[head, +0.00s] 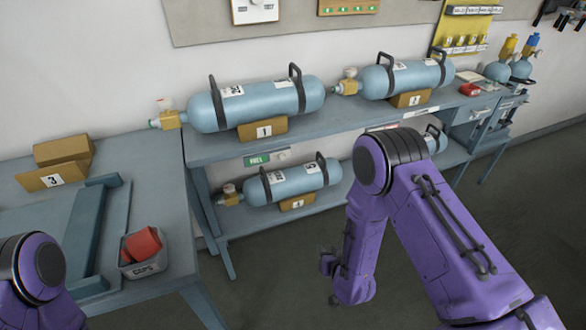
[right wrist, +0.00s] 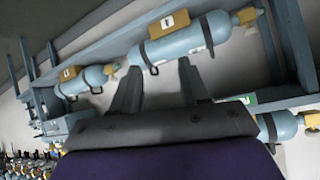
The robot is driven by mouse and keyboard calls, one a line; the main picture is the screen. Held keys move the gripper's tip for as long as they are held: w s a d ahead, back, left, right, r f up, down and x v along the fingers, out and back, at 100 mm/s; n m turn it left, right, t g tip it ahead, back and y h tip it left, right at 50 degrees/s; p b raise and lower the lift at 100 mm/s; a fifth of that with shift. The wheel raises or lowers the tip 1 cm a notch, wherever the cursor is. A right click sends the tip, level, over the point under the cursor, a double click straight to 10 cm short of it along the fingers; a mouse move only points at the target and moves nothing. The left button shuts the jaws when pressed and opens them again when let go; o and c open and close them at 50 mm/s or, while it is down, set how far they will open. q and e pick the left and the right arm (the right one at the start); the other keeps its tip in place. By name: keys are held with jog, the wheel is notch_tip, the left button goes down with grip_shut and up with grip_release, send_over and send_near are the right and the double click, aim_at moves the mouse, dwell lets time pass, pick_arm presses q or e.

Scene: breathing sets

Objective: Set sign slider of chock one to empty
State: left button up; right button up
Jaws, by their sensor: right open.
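Chock one (head: 263,128) is a tan wooden block with a white "1" label, under a blue cylinder (head: 258,104) on the upper shelf. Below it, on the shelf's front edge, is a sign slider (head: 257,160) showing green, apparently reading FULL, with a small pale piece at its right end. My right gripper (head: 331,280) is low in front of the shelves, right of and below that sign, apart from it. Its two spread fingers (right wrist: 157,85) show empty in the right wrist view, where a bit of green sign (right wrist: 250,98) shows at the right. My left gripper is out of view.
Chock two (head: 411,99) holds another cylinder to the right. A lower-shelf cylinder (head: 292,180) rests on another chock (head: 298,202) beneath the sign. At the left, a table (head: 165,220) carries chock three (head: 52,178) and a bin with a red item (head: 142,245). The floor between is open.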

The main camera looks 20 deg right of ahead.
jog(key=w+a+r+n+t+b, duration=0.2)
jog(key=w+r+t, duration=0.15)
jog(key=w, duration=0.65)
jog(key=n+t+y+b, duration=0.2)
jog(key=t, duration=0.2)
send_near(282, 158)
jog(key=w+p, duration=0.1)
jog(key=w, duration=0.7)
jog(key=shift+w, duration=0.15)
grip_shut()
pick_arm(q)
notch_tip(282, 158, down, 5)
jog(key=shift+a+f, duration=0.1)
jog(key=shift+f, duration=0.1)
